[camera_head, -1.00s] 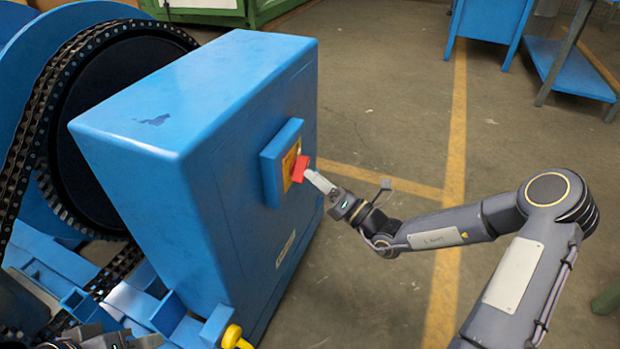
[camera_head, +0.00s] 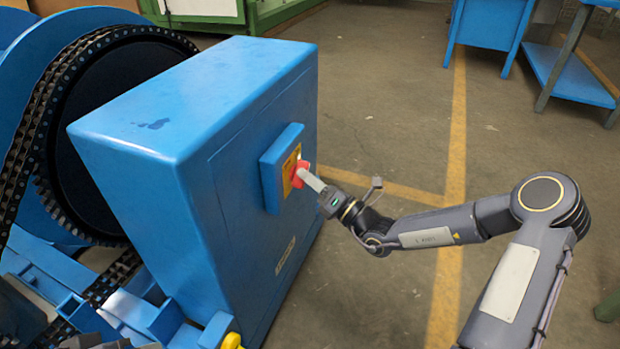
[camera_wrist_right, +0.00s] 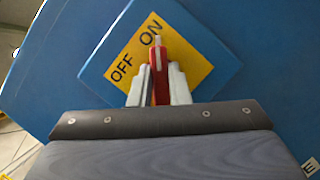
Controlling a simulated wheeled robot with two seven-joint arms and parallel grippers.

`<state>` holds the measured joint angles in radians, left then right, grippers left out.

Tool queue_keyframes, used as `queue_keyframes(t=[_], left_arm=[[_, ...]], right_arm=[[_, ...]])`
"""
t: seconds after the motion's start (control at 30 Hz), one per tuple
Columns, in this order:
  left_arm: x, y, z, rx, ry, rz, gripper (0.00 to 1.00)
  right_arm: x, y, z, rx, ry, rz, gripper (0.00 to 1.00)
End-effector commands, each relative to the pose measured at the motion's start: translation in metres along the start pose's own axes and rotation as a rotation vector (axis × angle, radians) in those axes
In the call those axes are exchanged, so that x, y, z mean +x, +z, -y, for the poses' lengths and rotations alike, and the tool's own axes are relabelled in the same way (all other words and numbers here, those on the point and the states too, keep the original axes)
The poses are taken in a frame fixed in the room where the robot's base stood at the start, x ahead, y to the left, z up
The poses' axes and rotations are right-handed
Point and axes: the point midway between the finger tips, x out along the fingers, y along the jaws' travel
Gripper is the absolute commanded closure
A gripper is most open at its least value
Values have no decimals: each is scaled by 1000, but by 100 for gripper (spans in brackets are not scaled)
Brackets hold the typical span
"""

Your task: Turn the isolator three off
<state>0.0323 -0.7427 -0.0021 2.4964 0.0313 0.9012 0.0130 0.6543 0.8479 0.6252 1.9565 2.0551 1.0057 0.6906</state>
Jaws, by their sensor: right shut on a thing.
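The isolator is a blue box (camera_head: 268,170) with a yellow plate (camera_head: 288,172) and a red handle (camera_head: 303,166), on the side of a big blue cabinet. In the right wrist view the yellow plate (camera_wrist_right: 192,62) reads OFF and ON. The red handle (camera_wrist_right: 157,62) has a white mark, and its tip lies close beside ON. My right gripper (camera_head: 313,181) is shut on the red handle, with one finger on each side of it in the right wrist view (camera_wrist_right: 158,85). A small grey part of my left arm's end (camera_head: 95,342) shows at the bottom left; its fingers cannot be made out.
The blue cabinet (camera_head: 200,90) fills the left middle, with a dark chain wheel (camera_head: 105,120) and chain behind it. A yellow knob (camera_head: 232,341) shows at its lower front. Floor to the right is open around my right arm. A blue bench (camera_head: 570,75) stands far right.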

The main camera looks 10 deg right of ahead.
Motion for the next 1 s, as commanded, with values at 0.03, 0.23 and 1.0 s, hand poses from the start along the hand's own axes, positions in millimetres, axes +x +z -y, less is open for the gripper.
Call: queue_keyframes(t=[0.03, 0.23, 1.0], left_arm=[[0, 0, 0, 0, 0, 0, 64], [-3, -2, -1, 0, 0, 0, 64], [-17, -8, -8, 0, 0, 0, 64]], right_arm=[[0, 0, 0, -5, 2, 0, 100], [0, 0, 0, -59, 24, -1, 100], [0, 0, 3, -678, 281, -2, 100]])
